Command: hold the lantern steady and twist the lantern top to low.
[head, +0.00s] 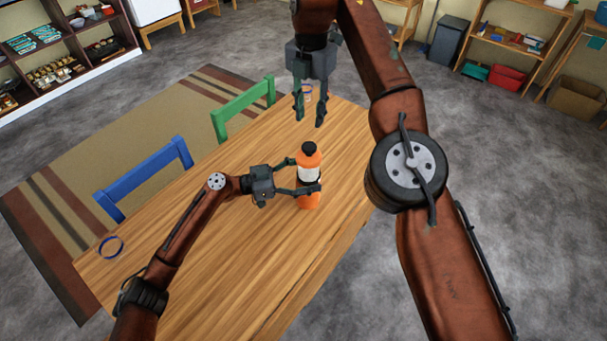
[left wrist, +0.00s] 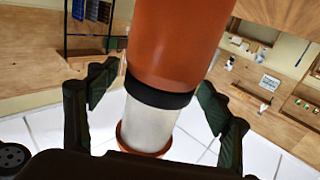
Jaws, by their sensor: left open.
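The orange lantern (head: 309,160) stands upright on the wooden table (head: 245,245), with a dark cap on top and a pale band at mid-height. My left gripper (head: 305,175) has its fingers on either side of the lantern. In the left wrist view, the lantern's orange body (left wrist: 178,40), black ring and pale section lie between the spread fingers of the gripper (left wrist: 157,95), with gaps visible on both sides. My right gripper (head: 310,116) points down beyond the lantern, empty, its fingers apart. The low setting cannot be made out.
A blue chair (head: 145,178) and a green chair (head: 243,108) stand along the table's far-left side. The table around the lantern is clear.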

